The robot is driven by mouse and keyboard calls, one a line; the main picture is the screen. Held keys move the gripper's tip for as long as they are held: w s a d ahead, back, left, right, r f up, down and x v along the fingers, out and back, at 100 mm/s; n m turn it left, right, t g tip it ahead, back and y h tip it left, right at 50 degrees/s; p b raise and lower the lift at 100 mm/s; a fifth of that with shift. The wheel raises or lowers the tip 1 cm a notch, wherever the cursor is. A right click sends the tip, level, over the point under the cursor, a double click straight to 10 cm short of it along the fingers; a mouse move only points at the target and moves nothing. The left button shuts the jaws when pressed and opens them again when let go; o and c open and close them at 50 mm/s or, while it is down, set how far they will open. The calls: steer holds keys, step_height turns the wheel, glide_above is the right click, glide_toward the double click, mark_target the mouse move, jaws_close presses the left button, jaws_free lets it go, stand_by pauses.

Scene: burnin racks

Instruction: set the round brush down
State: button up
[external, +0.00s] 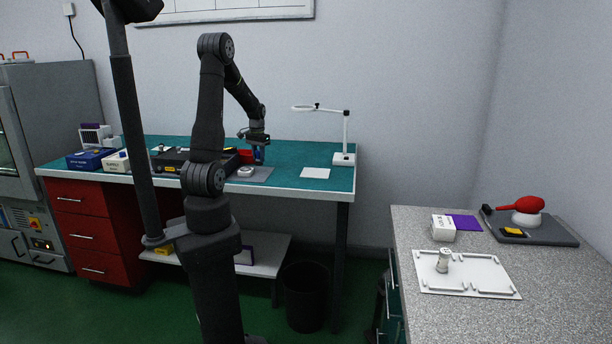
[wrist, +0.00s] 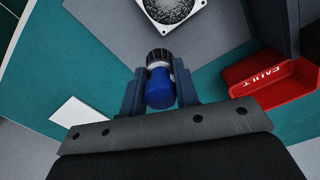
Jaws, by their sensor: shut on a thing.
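The round brush (wrist: 160,90) has a blue body with a pale collar and a dark round end. It sits between the two fingers of my gripper (wrist: 161,84), which is shut on it. In the external view my gripper (external: 256,139) is over the teal bench (external: 290,152), with the blue of the brush (external: 259,156) below it. I cannot tell whether the brush touches the bench.
A red bin marked FAULT (wrist: 270,90) is right of the brush in the wrist view. A square part with a dark round grille (wrist: 172,8) lies beyond. A white sheet (wrist: 78,115) and a ring lamp (external: 344,158) are on the bench, with bare teal surface between.

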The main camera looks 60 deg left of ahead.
mark_target(259, 162)
steer(key=shift+f, duration=1.5)
steer(key=o, duration=1)
steer(key=shift+f, duration=0.15)
step_height(259, 162, up, 12)
steer(key=shift+r, duration=0.2)
